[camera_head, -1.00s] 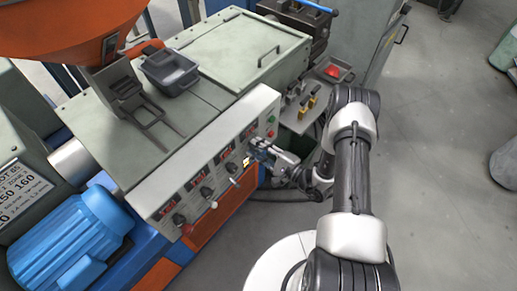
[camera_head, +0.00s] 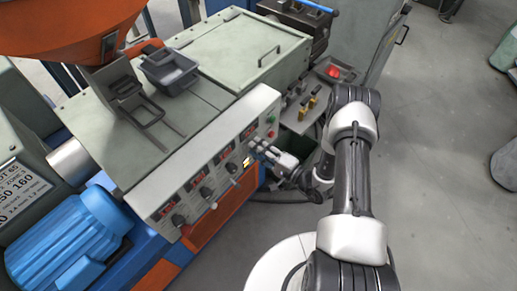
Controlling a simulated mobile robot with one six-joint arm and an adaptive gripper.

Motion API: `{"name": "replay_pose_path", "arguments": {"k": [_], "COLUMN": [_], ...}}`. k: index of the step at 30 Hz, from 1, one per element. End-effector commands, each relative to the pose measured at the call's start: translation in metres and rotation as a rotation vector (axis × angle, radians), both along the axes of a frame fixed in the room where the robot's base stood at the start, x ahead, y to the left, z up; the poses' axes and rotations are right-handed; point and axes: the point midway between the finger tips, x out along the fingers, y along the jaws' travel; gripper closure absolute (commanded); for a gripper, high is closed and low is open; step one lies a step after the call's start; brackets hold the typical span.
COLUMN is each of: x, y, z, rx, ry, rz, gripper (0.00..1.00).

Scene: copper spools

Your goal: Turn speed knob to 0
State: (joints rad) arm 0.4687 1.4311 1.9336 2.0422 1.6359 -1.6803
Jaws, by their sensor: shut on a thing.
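The machine's long pale control panel (camera_head: 160,200) carries a row of dark knobs under red displays. My gripper (camera_head: 256,148) is at the right part of this panel, with its fingers against the panel face. It is shut on a knob there, which the fingers hide. Labels and the knob's pointer are too small to read, so I cannot tell its setting. Another dark knob (camera_head: 231,167) shows to the left of my gripper, and one more (camera_head: 204,191) sits further left.
A grey bin (camera_head: 170,72) stands on the machine top. A blue motor (camera_head: 65,245) is at lower left.

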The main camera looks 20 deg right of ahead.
Motion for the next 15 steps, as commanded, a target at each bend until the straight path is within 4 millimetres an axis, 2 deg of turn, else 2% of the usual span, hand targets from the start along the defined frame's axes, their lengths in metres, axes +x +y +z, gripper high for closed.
{"name": "replay_pose_path", "arguments": {"k": [6,7,15], "x": [0.0,0.0,0.0001], "y": [0.0,0.0,-0.0001], "z": [-0.0003,-0.0003,-0.0001], "rx": [-0.001,-0.001,0.0], "ry": [0.0,0.0,0.0], "rz": [0.0,0.0,0.0], "gripper": [0.95,0.7,0.52]}}
